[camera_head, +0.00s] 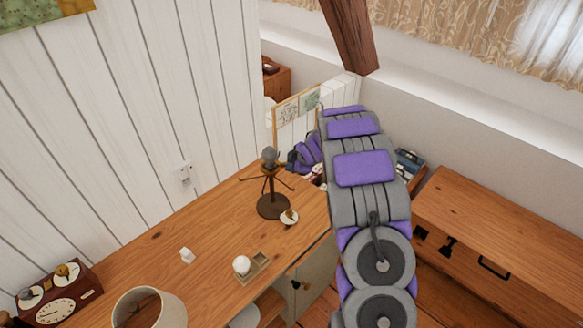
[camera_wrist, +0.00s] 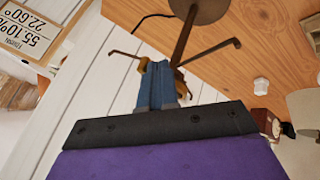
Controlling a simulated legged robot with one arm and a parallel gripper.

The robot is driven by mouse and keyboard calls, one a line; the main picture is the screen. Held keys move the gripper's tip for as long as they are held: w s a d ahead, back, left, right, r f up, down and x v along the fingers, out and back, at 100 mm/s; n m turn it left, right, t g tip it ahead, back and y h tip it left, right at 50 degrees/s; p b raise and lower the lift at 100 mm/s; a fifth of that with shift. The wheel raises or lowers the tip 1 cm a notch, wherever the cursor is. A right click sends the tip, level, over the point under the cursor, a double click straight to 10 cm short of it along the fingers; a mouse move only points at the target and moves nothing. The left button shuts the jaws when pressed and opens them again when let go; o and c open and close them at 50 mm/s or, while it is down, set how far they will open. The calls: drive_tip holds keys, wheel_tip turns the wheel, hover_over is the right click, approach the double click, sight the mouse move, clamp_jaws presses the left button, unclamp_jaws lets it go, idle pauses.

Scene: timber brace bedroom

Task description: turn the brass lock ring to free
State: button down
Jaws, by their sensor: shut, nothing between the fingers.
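A dark brown stand (camera_head: 271,205) rises from a round base on the desk, with thin arms near its top and a grey rounded head. It also shows upside down in the wrist view (camera_wrist: 184,38). A brass-coloured part (camera_wrist: 184,91) sits at the stand's upper stem, partly hidden behind my fingers; I cannot tell for certain that it is the lock ring. My gripper (camera_wrist: 155,66) is shut, its blue fingers together and empty, close to this part. In the head view my gripper (camera_head: 297,158) is just right of the stand's head; contact is unclear.
The wooden desk (camera_head: 140,240) holds a small white disc (camera_head: 289,217), a wooden tray with a white ball (camera_head: 241,265), a white block (camera_head: 187,255), a lampshade (camera_head: 148,308) and a dial box (camera_head: 58,293). A wooden cabinet (camera_head: 500,215) stands at right.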

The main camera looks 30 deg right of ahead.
drive_tip(key=p, duration=0.4)
drive_tip(key=shift+w+d+r+n+y+p, duration=0.2)
drive_tip(key=shift+w+d+n+y+p, duration=0.1)
drive_tip(key=shift+n, duration=0.1)
drive_tip(key=shift+p, duration=1)
drive_tip(key=w+p, duration=0.1)
drive_tip(key=p, duration=0.2)
drive_tip(key=w+d+n+p, duration=0.1)
drive_tip(key=p, duration=0.2)
drive_tip(key=shift+w+d+f+n+g+y, duration=0.2)
drive_tip(key=shift+n+g+y, duration=0.1)
drive_tip(key=shift+g+y, duration=0.1)
drive_tip(key=shift+a, duration=0.35)
